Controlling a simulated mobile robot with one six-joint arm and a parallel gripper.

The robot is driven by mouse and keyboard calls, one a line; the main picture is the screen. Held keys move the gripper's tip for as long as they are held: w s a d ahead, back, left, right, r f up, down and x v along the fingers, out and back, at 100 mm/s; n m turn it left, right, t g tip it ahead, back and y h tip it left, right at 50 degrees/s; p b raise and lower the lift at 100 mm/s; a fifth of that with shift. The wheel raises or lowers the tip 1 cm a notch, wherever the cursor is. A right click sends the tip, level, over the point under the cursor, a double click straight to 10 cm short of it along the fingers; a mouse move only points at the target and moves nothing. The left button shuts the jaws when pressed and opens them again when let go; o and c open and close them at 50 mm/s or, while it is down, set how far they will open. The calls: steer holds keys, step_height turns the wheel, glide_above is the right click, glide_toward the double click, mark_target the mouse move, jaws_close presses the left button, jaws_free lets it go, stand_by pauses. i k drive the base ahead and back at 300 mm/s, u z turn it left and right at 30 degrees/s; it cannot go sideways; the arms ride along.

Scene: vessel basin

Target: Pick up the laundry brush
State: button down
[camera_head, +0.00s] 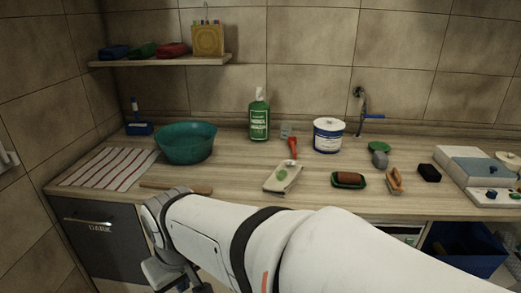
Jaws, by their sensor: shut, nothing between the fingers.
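A small wooden brush (395,181), tan with a paler part along one side, lies on the right half of the wooden counter; it looks like the laundry brush. Just left of it, a brown block-like thing (348,179) rests in a green dish; I cannot tell whether it is soap or a brush. My gripper (180,284) is low at the bottom left, in front of the counter and far from both. It points down, is shut and holds nothing visible. The frame's lower edge cuts off part of it.
My white arm crosses the foreground and hides the counter's front edge. A black block (429,173) sits right of the brush.

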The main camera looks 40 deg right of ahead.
mark_target(393, 181)
steer(key=z, duration=2.5)
